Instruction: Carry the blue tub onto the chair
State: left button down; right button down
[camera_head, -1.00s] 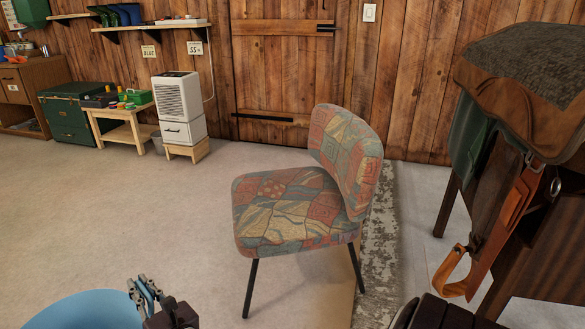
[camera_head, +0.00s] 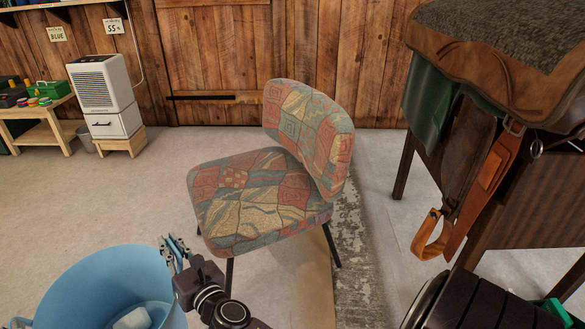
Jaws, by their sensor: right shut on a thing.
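The blue tub (camera_head: 95,276) is at the bottom left, cut off by the lower edge, with a whitish block (camera_head: 133,318) inside it. My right gripper (camera_head: 172,252) is shut on the tub's right rim. A small dark tip at the bottom left corner by the tub looks like part of my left gripper (camera_head: 18,323); its jaws cannot be made out. The chair (camera_head: 262,199), with patterned patchwork cloth and black legs, stands just beyond and to the right of the tub. Its seat is bare, and its backrest is on the right side.
A saddle (camera_head: 500,60) on a dark wooden stand (camera_head: 520,220) is at the right, with a hanging stirrup strap. A worn grey rug strip (camera_head: 355,250) runs beside the chair. A white heater-like unit (camera_head: 100,90) and a low table (camera_head: 45,128) stand at the back left. Floor left of the chair is clear.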

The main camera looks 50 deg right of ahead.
aim_at(256, 180)
jog(key=z, duration=1)
